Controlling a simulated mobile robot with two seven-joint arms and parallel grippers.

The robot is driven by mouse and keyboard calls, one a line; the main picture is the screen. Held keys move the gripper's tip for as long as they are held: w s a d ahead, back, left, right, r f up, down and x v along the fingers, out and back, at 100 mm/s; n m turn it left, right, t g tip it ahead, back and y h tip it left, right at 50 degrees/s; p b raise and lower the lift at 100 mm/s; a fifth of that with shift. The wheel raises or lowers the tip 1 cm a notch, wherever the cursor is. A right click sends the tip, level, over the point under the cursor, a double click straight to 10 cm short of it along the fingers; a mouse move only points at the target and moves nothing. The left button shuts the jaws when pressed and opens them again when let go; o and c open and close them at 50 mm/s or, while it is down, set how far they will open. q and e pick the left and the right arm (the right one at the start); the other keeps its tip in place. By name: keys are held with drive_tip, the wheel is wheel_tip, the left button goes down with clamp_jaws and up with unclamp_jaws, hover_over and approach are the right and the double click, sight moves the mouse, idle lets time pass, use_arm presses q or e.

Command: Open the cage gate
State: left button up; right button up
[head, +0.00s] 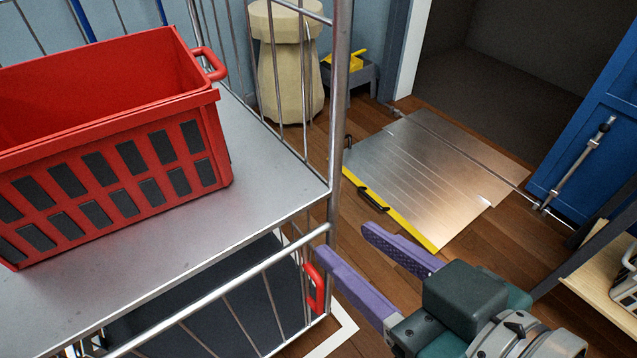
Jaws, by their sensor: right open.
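The metal cage stands at the left, with a grey shelf (262,185) and a round corner post (338,110). A barred gate (235,275) runs along its near side below the shelf; its top rail reaches the corner post, and its left end is out of frame. A red handle (317,288) sits at the gate's right end. My right gripper (344,240) is open and empty, its two purple fingers pointing toward the corner post. The nearer finger is close to the red handle; I cannot tell whether they touch. My left gripper is not in view.
A red crate (110,150) stands on the shelf. Behind are a beige post-like object (287,75), a metal ramp plate (435,170) with a yellow edge, and an open blue door (590,120). A wooden shelf (605,285) is at right. Wooden floor is clear between.

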sight(321, 296)
wheel_tip(321, 296, down, 32)
drive_tip(key=w+t+b, duration=0.1)
drive_tip(key=t+b, duration=0.4)
drive_tip(key=b, duration=2.6)
drive_tip(key=shift+m, duration=0.3)
drive_tip(key=b+x, duration=0.1)
drive_tip(key=x, duration=0.2)
drive_tip(key=b+x, duration=0.1)
drive_tip(key=x, duration=0.1)
drive_tip(key=b+x, duration=0.1)
drive_tip(key=x, duration=0.2)
drive_tip(key=shift+w+d+f+b, duration=0.15)
drive_tip(key=shift+w+d+b, duration=0.05)
drive_tip(key=shift+w+b, duration=0.25)
drive_tip(key=shift+w+a, duration=0.3)
drive_tip(key=shift+w, duration=0.3)
clamp_jaws()
